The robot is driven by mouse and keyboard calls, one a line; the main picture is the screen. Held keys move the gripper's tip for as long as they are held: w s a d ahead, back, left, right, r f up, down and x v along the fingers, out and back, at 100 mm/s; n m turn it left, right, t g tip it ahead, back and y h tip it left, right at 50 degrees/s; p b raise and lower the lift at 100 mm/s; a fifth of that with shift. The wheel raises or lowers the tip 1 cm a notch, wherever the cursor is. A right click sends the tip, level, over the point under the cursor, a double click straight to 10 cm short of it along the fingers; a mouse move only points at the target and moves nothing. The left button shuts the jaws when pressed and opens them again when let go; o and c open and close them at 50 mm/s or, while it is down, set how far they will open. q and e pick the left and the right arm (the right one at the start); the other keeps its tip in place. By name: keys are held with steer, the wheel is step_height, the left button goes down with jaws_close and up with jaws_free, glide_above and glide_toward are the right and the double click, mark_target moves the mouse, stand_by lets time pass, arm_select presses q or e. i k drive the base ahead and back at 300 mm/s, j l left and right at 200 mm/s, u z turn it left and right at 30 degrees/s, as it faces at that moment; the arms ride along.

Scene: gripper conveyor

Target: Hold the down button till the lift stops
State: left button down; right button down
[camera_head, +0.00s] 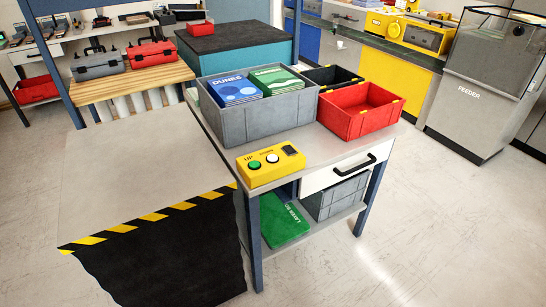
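A yellow control box (271,164) sits on the near left corner of the grey-topped table. It has a green button (255,165) by the label "UP", and a white button (272,158) by a second label that seems to read "DOWN". A small dark panel (290,150) is at its right end; any reading on it is too small to tell. Neither of my grippers is in view, and nothing touches the buttons. Which part is the lift, I cannot tell for sure; a flat grey platform (130,180) with a black-and-yellow striped edge lies left of the table.
Behind the box stand a grey crate (262,122) with books, a red crate (353,125) and a black crate (335,73). Open floor (430,230) lies right.

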mark_target(271, 158)
steer(key=i+l+u, duration=0.1)
steer(key=l, duration=0.35)
steer(key=i+l+u, duration=0.1)
steer(key=i+l, duration=0.15)
steer(key=l, duration=0.2)
steer(key=i+l, duration=0.1)
steer(key=l, duration=0.35)
steer(key=i+l+u, duration=0.15)
steer(key=l, duration=0.3)
steer(key=i+l+u, duration=0.1)
steer(key=l, duration=0.35)
steer(key=i+l+u, duration=0.1)
steer(key=l, duration=0.4)
